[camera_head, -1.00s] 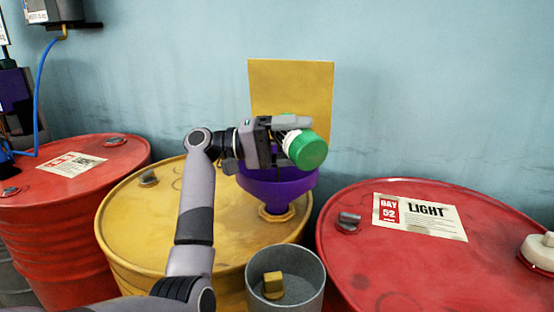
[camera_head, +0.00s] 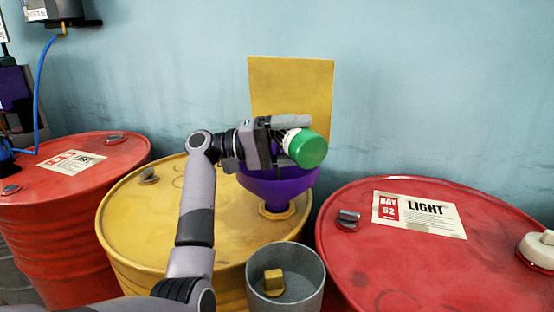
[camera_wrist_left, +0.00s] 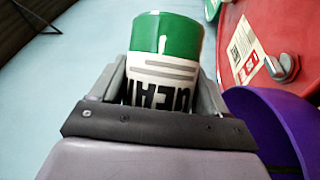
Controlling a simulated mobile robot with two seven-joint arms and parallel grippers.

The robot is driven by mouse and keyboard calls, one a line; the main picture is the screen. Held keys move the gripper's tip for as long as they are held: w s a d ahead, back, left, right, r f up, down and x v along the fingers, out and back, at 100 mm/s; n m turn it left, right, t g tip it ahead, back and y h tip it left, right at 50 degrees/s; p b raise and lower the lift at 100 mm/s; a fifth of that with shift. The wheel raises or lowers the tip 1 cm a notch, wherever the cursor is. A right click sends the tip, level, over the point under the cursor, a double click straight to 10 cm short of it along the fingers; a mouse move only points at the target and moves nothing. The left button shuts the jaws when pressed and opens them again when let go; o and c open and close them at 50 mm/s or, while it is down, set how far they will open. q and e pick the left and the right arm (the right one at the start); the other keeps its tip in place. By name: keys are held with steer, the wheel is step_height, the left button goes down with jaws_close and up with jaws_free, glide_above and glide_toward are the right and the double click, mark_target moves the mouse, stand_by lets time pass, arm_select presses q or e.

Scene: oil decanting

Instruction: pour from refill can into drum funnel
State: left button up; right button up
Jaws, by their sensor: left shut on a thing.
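The refill can is a green and white can (camera_head: 307,149) with dark lettering, which shows in the left wrist view (camera_wrist_left: 166,60). My left gripper (camera_head: 290,138) is shut on it and holds it tipped on its side above the purple funnel (camera_head: 280,188). The funnel stands in the opening of the yellow drum (camera_head: 135,225), and its wide rim also shows in the left wrist view (camera_wrist_left: 262,125). The can's mouth and any flowing liquid cannot be made out. My right gripper is not in view.
A red drum (camera_head: 455,265) with a "LIGHT" label stands at the right, another red drum (camera_head: 45,215) at the left. A grey bin (camera_head: 314,285) holding a brass-coloured block (camera_head: 274,282) is in front. A yellow panel (camera_head: 290,85) stands behind the funnel against the wall.

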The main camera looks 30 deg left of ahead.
arm_select(q)
steer(key=shift+n, duration=0.4)
stand_by(0.5)
steer(key=shift+w+a+r+n+t+h+p, duration=0.15)
steer(key=shift+r+n+t+p, duration=0.25)
steer(key=shift+n+p, duration=0.25)
steer(key=shift+a+r+n+t+h+p, duration=0.1)
steer(key=shift+r+n+t+h+p, duration=0.2)
steer(key=shift+n+p, duration=0.35)
steer(key=shift+w+a+r+n+t+h+p, duration=0.1)
steer(key=shift+r+n+t+p, duration=0.35)
steer(key=shift+n+p, duration=0.2)
stand_by(1.1)
steer(key=shift+w+a+f+n+t, duration=0.2)
steer(key=shift+n+t, duration=0.25)
steer(key=shift+n, duration=0.5)
steer(key=shift+a+p, duration=0.1)
steer(key=shift+p, duration=0.25)
steer(key=shift+a+r+n+t+p, duration=0.1)
steer(key=shift+r+n+t+p, duration=0.15)
steer(key=shift+n+t+p, duration=0.2)
steer(key=shift+w+a+r+n+t, duration=0.15)
steer(key=shift+n+t, duration=0.1)
steer(key=shift+n, duration=0.3)
